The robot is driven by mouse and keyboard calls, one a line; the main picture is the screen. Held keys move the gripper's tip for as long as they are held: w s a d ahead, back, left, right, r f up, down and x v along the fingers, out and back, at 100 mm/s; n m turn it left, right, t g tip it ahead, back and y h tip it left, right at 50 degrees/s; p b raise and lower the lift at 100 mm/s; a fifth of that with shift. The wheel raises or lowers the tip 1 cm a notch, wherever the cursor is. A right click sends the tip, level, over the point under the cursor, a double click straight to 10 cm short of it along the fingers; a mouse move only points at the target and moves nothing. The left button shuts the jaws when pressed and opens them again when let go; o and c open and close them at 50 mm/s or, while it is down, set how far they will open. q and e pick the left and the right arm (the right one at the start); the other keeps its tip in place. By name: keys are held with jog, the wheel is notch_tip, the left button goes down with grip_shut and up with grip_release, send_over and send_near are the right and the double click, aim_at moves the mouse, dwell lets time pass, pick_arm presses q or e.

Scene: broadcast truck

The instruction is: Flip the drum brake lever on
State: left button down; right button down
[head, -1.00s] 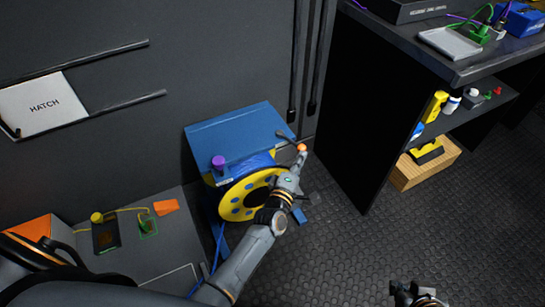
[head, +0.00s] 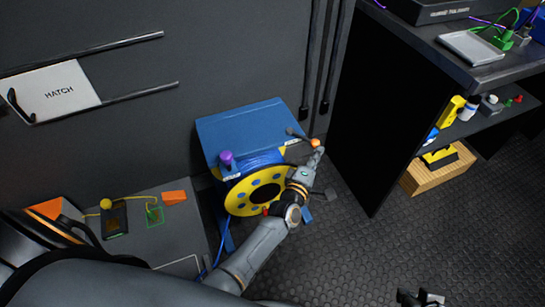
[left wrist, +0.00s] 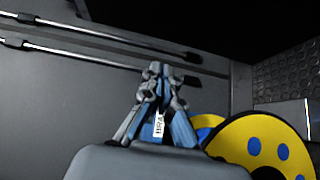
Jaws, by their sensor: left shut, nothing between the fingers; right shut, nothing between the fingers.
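The cable drum has a blue housing (head: 245,128) and a yellow reel flange (head: 240,198) with blue dots. The brake lever (head: 298,134) is a dark rod ending in an orange knob (head: 315,143) at the housing's right end. My left gripper (head: 319,153) is shut and empty, its tips just below the knob; I cannot tell whether they touch. In the left wrist view its closed fingers (left wrist: 160,72) rise in front of the wall, with a partly hidden label "BRA" (left wrist: 159,125) between them; the lever cannot be made out there. My right gripper (head: 421,297) is shut and empty at the bottom edge.
A purple knob (head: 226,159) stands on the housing's left corner. A dark desk (head: 480,70) with a shelf and a wooden crate (head: 437,170) stands to the right. A hatch panel (head: 55,93) is on the wall. Floor (head: 370,255) in front of the drum is clear.

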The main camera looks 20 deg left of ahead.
pick_arm(q)
jog(key=s+a, duration=0.1)
jog(key=s, duration=1.1)
jog(key=shift+r, duration=0.2)
